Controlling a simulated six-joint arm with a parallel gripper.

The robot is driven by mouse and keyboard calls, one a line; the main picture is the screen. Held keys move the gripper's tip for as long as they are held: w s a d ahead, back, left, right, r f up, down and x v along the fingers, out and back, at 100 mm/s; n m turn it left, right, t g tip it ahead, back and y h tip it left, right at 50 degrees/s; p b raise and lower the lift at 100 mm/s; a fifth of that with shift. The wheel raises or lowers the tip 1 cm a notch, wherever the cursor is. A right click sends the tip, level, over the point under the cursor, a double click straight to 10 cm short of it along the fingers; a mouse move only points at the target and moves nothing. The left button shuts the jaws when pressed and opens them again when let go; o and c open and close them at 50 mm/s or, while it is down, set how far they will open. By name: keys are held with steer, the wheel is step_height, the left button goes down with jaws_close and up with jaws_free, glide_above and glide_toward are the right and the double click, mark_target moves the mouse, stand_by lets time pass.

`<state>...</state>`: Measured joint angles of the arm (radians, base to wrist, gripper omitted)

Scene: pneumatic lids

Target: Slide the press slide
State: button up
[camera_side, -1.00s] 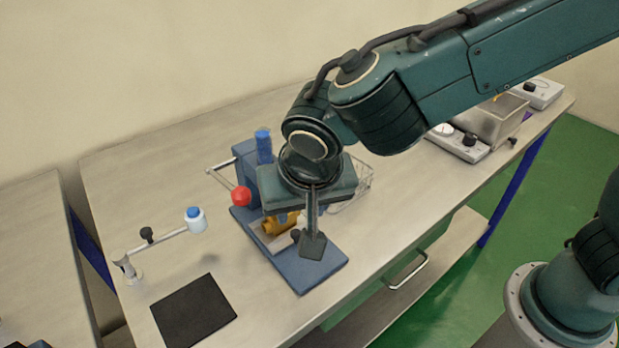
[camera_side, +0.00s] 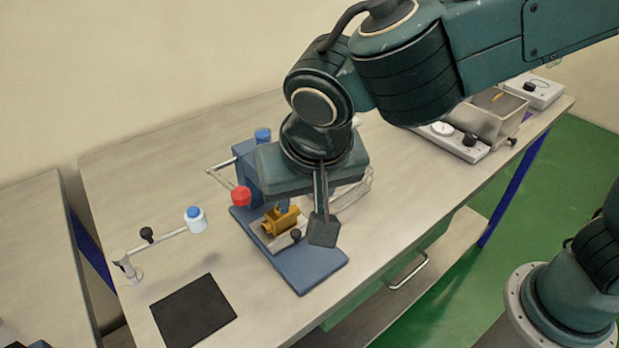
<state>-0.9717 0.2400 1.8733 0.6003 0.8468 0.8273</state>
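The press stands on the bench with a blue base plate (camera_side: 310,268), a blue column (camera_side: 246,168) and a red ball on its lever (camera_side: 241,196). A yellow-orange block (camera_side: 280,221) sits on the pale press slide (camera_side: 283,242), which has a small black knob (camera_side: 296,236). My gripper (camera_side: 323,232) points down at the right of the block and knob, and in the picture it overlaps the base plate. It looks apart from the knob. One finger hides the other, so the gap between them cannot be seen. The gripper body covers part of the press.
A white bottle with a blue cap (camera_side: 196,221) is held on a rod stand at the left. A black mat (camera_side: 193,311) lies at the front left. A wire basket (camera_side: 357,190) is behind my gripper. A metal tank (camera_side: 493,117) and a scale (camera_side: 457,142) stand at the right.

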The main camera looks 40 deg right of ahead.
mark_target(296, 232)
steer(key=m, duration=1)
steer(key=d+m+y, duration=0.1)
steer(key=m, duration=1)
steer(key=d+m, duration=0.1)
steer(key=m, duration=1)
steer(key=shift+s+d+y, duration=0.15)
steer(key=shift+s+y, duration=0.05)
steer(key=shift+y, duration=0.2)
steer(key=shift+f, duration=0.1)
steer(key=x, duration=1.3)
steer(key=shift+w+f, duration=0.25)
steer(key=shift+c, duration=0.5)
